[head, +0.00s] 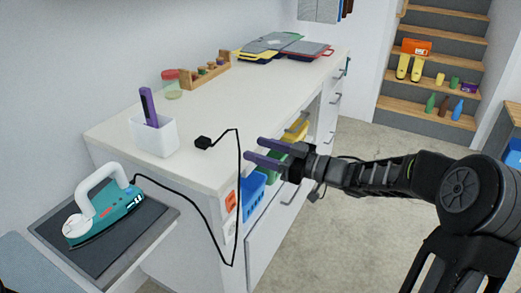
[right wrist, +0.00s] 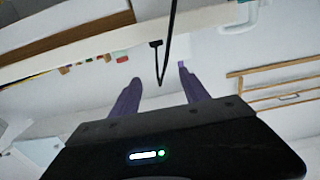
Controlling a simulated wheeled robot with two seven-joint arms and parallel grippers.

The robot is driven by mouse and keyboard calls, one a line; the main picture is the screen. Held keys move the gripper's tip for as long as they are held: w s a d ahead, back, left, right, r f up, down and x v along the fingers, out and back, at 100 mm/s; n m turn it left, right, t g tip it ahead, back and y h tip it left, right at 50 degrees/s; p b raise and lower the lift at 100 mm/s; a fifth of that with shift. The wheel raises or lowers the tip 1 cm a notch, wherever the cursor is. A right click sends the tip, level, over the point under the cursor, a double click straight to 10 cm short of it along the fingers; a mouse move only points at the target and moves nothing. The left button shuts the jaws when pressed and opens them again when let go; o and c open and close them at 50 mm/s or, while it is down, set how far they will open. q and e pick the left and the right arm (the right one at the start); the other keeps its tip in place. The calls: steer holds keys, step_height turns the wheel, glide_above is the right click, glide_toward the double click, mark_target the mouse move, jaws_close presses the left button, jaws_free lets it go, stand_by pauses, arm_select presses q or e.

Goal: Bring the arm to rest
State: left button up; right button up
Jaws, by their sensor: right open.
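My right gripper (head: 268,152) is open, with its two purple fingers apart and pointing left in the head view, at the front edge of the white counter (head: 225,115). In the right wrist view its fingers (right wrist: 158,98) show spread, with nothing held between them. A black cable hangs close to the fingers in the head view and runs between them in the right wrist view; whether it touches them I cannot tell. My right arm reaches in from the lower right of the head view. My left gripper is not in view.
A teal iron (head: 105,212) rests on a dark mat at lower left, its cable leading to a black plug (head: 203,142) on the counter. A white cup (head: 153,136) holds a purple item. Floor towards the stairs (head: 432,68) is clear.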

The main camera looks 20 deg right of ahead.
stand_by(0.4)
steer(key=w+d+f+m+t+h, duration=0.2)
steer(key=w+d+f+m+h, duration=0.1)
steer(key=d+f+m+h, duration=0.4)
steer(key=s+a+f+m+g+h+p, duration=0.1)
steer(key=s+a+f+g, duration=0.15)
steer(key=f, duration=0.55)
steer(key=s+a+f+m+g+h+p, duration=0.1)
steer(key=s+a+f+g+p, duration=0.2)
steer(key=f, duration=0.6)
steer(key=s+a+f+m+g+p, duration=0.15)
steer(key=s+a+f+g, duration=0.35)
steer(key=s+a+f, duration=0.75)
steer(key=s+a+g+p, duration=0.1)
steer(key=s+a, duration=0.3)
steer(key=s, duration=0.4)
steer(key=s+a+f+g+y+p, duration=0.1)
steer(key=s+a+g, duration=0.2)
steer(key=s, duration=0.5)
steer(key=shift+s+a+f+n+g+y, duration=0.2)
steer(key=shift+s+a+n+g+y, duration=0.1)
steer(key=shift+s+a+n+g, duration=0.05)
steer(key=shift+w, duration=0.1)
